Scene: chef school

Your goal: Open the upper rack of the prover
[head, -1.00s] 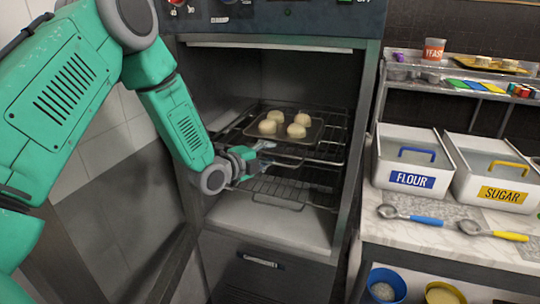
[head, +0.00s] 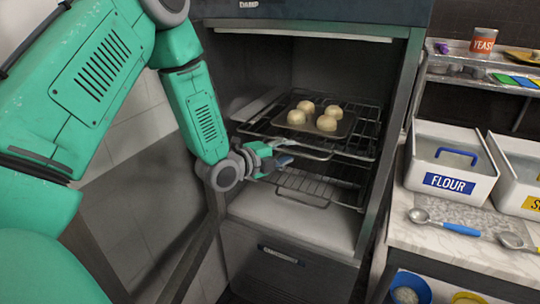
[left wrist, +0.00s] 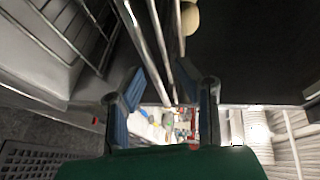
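The prover (head: 395,130) stands open in the head view. Its upper rack (head: 357,142), a dark wire shelf, holds a dark tray with several pale dough balls (head: 326,123). A lower wire rack (head: 315,186) lies beneath. My left gripper (head: 288,153) is at the left front of the upper rack. In the left wrist view, the left gripper (left wrist: 166,98) has its blue-padded fingers apart, with metal rack bars (left wrist: 160,45) running between them. I cannot tell whether the fingers touch the bars. My right gripper is not in view.
A counter (head: 405,200) at right holds a flour bin (head: 452,160), a sugar bin and scoops. The prover's side walls bound the racks. A closed lower panel (head: 280,255) is below the opening. My left arm fills the left side.

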